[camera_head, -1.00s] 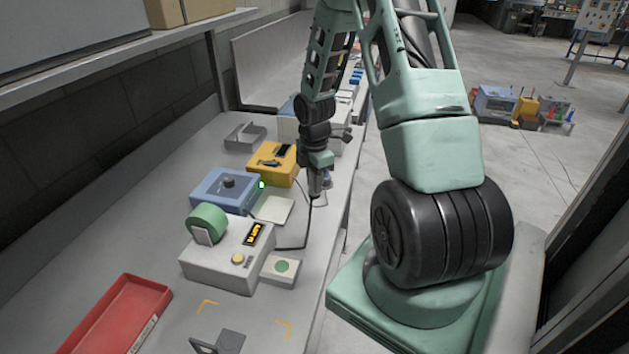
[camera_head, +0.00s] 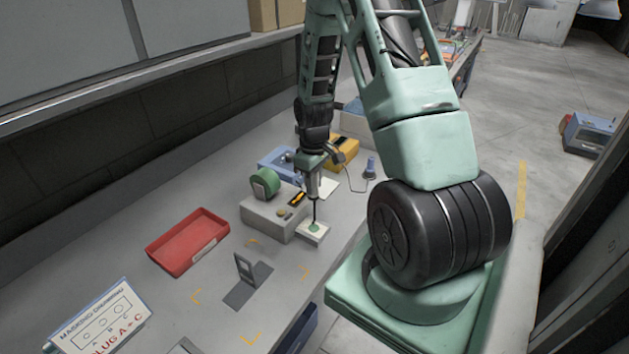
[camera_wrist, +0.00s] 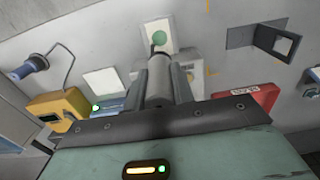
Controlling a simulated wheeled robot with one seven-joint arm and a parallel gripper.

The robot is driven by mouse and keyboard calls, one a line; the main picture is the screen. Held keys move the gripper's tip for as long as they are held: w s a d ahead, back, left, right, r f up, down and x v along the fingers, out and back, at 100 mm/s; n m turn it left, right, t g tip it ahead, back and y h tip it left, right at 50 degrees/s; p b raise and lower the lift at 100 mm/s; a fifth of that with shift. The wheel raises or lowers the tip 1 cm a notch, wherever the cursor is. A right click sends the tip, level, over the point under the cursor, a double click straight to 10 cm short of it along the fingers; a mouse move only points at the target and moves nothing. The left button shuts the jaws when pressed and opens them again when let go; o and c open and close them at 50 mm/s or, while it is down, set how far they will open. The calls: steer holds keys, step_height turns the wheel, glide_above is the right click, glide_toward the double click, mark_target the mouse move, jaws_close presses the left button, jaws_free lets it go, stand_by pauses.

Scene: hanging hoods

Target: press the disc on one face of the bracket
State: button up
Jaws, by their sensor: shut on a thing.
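The bracket (camera_head: 240,295) is a dark grey plate with an upright tab, flat on the bench between yellow corner marks. It also shows at the upper right of the wrist view (camera_wrist: 240,37); its tab has a square opening. A green disc (camera_head: 312,228) lies on a small white block (camera_head: 318,238), also seen in the wrist view (camera_wrist: 159,38). My gripper (camera_head: 313,182) is shut on a slim grey cylindrical tool (camera_wrist: 158,85) with a thin dark tip. The tip points down over the disc; I cannot tell whether it touches. No disc shows on the bracket's visible faces.
A red tray (camera_head: 188,243) is left. A masking drawing sign (camera_head: 103,322) stands at front left. Blue and yellow (camera_head: 345,150) boxes stand behind. A blue-topped piece (camera_head: 370,167) stands near the edge.

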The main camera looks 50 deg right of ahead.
mark_target(314, 198)
steer(key=shift+f+b, duration=4.75)
steer(key=shift+f, duration=1.45)
steer(key=shift+f, duration=0.2)
steer(key=shift+r+p, duration=2.65)
steer(key=shift+r, duration=0.85)
